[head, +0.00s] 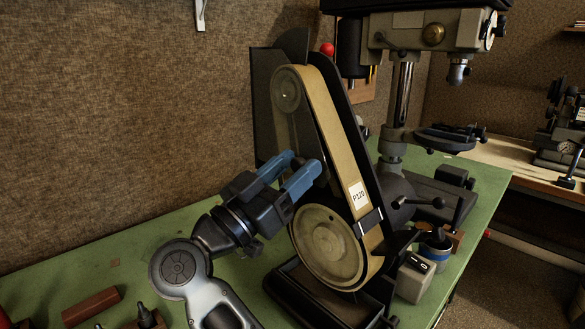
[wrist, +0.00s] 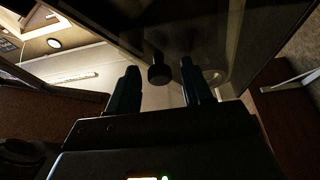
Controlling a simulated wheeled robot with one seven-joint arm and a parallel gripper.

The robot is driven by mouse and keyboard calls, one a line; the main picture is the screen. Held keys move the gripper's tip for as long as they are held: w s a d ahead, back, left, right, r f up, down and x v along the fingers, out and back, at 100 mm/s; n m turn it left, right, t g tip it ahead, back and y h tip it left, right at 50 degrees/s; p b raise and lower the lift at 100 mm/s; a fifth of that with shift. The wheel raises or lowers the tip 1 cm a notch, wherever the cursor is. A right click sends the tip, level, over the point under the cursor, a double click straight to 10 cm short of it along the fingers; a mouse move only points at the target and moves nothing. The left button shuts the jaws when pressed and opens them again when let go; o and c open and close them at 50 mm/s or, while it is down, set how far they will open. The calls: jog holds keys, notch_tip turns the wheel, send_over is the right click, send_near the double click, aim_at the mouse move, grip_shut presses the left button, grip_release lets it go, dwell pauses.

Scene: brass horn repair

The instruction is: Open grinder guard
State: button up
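The belt grinder stands on the green bench, its tan belt (head: 330,130) labelled P120 and its large lower wheel (head: 326,246) exposed to view. A dark, thin panel that looks like the guard (head: 262,100) stands at the left of the belt, swung out; its hinge is not clear. My gripper (head: 300,162) has blue fingers spread apart, left of the belt. In the wrist view, the gripper (wrist: 160,66) is open, with a dark round knob (wrist: 158,74) in the gap, apparently on the dark panel (wrist: 205,25) above. I cannot tell whether either finger touches the knob.
A drill press (head: 403,90) stands close behind the grinder. A grey switch box (head: 414,278) sits at its right foot. A wooden block (head: 91,306) lies at the front left. The green bench (head: 60,262) is mostly clear at left, below the brown wall (head: 120,130).

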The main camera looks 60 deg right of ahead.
grip_shut()
jog(key=shift+a, duration=0.15)
dwell(0.4)
